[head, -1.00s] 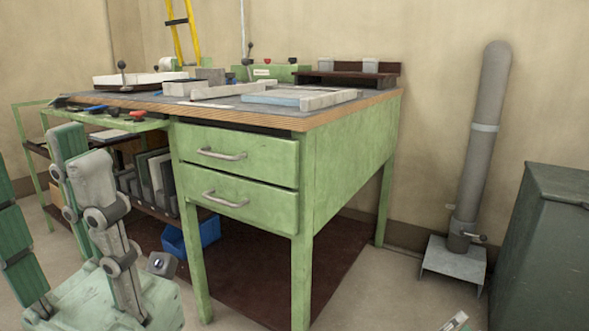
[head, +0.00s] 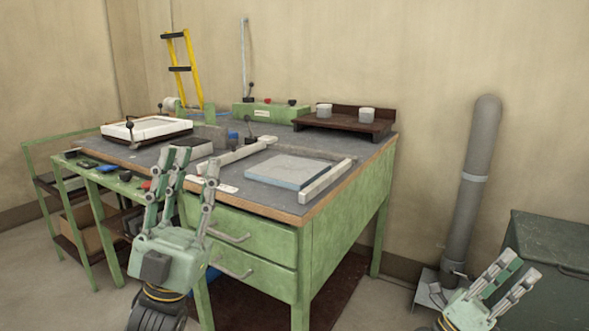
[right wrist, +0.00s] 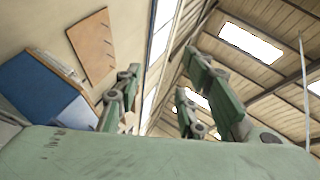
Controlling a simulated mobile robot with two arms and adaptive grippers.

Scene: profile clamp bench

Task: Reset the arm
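My left gripper (head: 190,165) stands upright in the head view, in front of the workbench's left part. Its grey and green fingers point up and are spread apart with nothing between them. It hides part of the bench's front edge and drawers. My right gripper (head: 518,268) is at the lower right of the head view, in front of the dark green cabinet, fingers apart and empty. In the right wrist view its fingers (right wrist: 165,95) point up toward the roof, clearly apart, with nothing held.
The green workbench (head: 345,235) holds a pale blue-grey plate (head: 286,171) between light bars, a white-topped fixture (head: 148,128) and a brown stand (head: 340,121). A grey pipe (head: 475,180) stands right of it, near the dark green cabinet (head: 560,240). Floor shows between bench and cabinet.

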